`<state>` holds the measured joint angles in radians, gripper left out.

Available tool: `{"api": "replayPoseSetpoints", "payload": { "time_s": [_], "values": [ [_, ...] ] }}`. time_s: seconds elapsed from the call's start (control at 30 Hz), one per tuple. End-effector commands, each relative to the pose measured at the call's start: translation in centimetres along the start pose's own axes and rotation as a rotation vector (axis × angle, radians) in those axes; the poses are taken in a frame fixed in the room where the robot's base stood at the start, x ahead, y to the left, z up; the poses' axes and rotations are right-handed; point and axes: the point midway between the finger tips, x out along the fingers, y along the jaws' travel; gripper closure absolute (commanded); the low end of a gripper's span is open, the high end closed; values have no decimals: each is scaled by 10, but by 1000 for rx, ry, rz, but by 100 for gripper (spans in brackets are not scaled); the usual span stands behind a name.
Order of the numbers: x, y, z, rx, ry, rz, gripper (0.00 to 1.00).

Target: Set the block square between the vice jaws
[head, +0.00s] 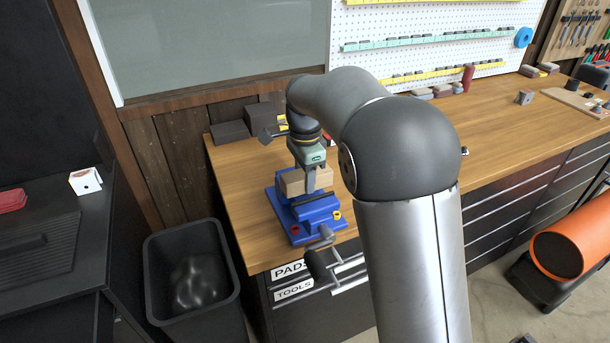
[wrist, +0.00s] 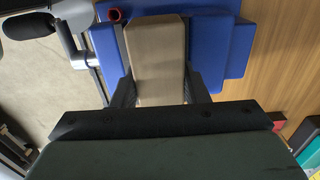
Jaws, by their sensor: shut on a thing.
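The tan wooden block (head: 293,184) is at the top of the blue vice (head: 301,217) on the workbench. My gripper (head: 311,181) comes down from above and is shut on the block. In the wrist view the block (wrist: 156,50) lies lengthwise between the two dark fingers (wrist: 158,88), with blue vice parts (wrist: 210,45) on both sides. The block looks roughly in line with the vice there. Whether it sits down between the jaws or is held just above them, I cannot tell. My gripper and arm hide part of the block and the vice's right side.
The vice handle (head: 321,260) hangs over the bench's front edge. Dark grey blocks (head: 231,132) stand behind the vice at the left. A black bin (head: 192,278) is on the floor to the left. The wooden bench top (head: 500,125) is mostly clear to the right.

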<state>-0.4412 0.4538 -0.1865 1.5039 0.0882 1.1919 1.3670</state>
Motion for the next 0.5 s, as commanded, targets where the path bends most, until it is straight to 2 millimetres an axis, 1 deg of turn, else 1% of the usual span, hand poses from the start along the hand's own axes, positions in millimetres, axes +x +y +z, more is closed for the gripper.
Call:
{"api": "replayPoseSetpoints", "payload": {
  "time_s": [0.2,0.23,0.3,0.5],
  "values": [
    [0,0,0,0,0,0,85],
    [0,0,0,0,0,0,51],
    [0,0,0,0,0,0,34],
    [0,0,0,0,0,0,34]
  ]
}}
